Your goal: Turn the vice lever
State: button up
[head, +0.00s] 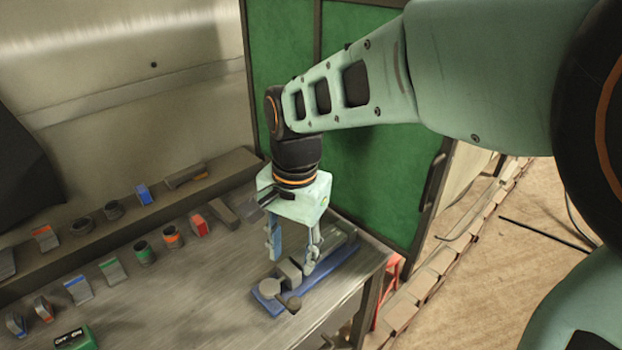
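The vice (322,274) has a long blue base and grey jaws. It lies near the front right corner of the metal workbench (205,305). A dark lever with a rounded end (291,302) shows at its near end, beside a round grey part (269,287). My gripper (290,262) points down over the vice, with its two fingers apart. One finger is to the left of the jaws and the other is close to their right side. I cannot tell whether either finger touches the vice. The gripper partly hides the vice's far part.
Several coloured blocks and rings stand in rows on the bench, including a red one (198,226). A green panel (362,190) rises behind the bench. Bare bench top lies left of the vice.

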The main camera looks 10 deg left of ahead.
aim_at(295, 300)
jog(key=shift+m+h, duration=0.3)
jog(key=shift+m, duration=0.3)
jog(key=f+b, duration=0.2)
jog(key=f, duration=0.2)
jog(key=s+f+b, duration=0.1)
jog(key=f+b, duration=0.5)
jog(key=f, duration=0.1)
jog(key=shift+s+d+f, duration=0.1)
jog(key=shift+s+f, duration=0.25)
jog(key=shift+c, duration=0.7)
grip_shut()
